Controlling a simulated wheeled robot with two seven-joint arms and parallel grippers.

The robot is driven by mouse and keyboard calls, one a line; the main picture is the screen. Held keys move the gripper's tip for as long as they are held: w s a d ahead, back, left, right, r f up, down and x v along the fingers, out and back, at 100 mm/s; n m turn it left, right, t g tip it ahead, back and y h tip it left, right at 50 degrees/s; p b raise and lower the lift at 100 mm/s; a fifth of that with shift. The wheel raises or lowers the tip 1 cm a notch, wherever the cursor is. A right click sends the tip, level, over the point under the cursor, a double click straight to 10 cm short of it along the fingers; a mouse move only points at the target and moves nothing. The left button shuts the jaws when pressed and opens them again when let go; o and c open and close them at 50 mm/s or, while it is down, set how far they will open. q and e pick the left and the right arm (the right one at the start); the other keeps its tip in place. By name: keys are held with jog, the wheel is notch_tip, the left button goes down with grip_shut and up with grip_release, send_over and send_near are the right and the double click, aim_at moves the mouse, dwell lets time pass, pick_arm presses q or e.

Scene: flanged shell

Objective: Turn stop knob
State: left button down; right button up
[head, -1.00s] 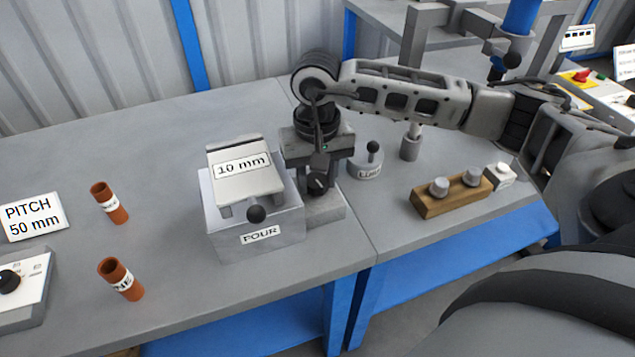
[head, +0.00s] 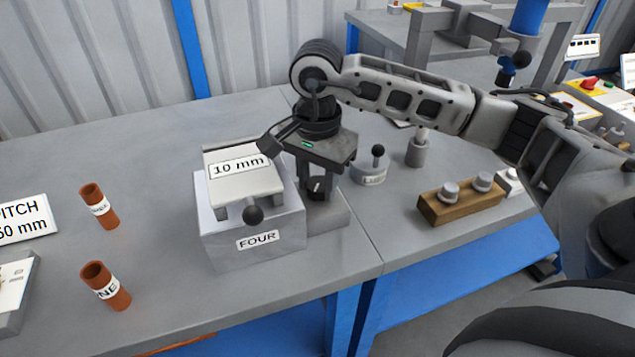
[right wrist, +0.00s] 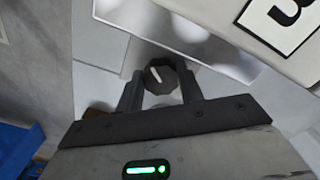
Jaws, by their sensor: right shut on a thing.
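The stop knob (right wrist: 163,80) is a dark, many-sided knob with a white pointer line. In the right wrist view it sits between the two fingers of my right gripper (right wrist: 161,91), which is shut on it. In the head view the knob (head: 318,186) shows small and dark beneath the right gripper (head: 316,187), on a low grey block beside the fixture (head: 255,235) marked FOUR. The fixture has a tilted plate labelled 10 mm and a black ball handle. The fingers partly hide the knob. My left gripper is not in view.
To the right stand a small round base with a black-topped lever (head: 372,170), a grey post (head: 417,150) and a wooden block (head: 460,199) with two grey knobs. Two brown tubes (head: 100,208) stand at the left. Bare bench lies between the tubes and the fixture.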

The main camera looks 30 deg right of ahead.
aim_at(317, 185)
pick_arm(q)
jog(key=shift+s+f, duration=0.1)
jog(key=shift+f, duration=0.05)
pick_arm(e)
jog(key=shift+r+m, duration=0.1)
jog(key=shift+m, duration=0.5)
jog(key=o, duration=1)
pick_arm(q)
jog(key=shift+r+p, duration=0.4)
jog(key=shift+p, duration=0.75)
pick_arm(e)
notch_tip(317, 185, up, 16)
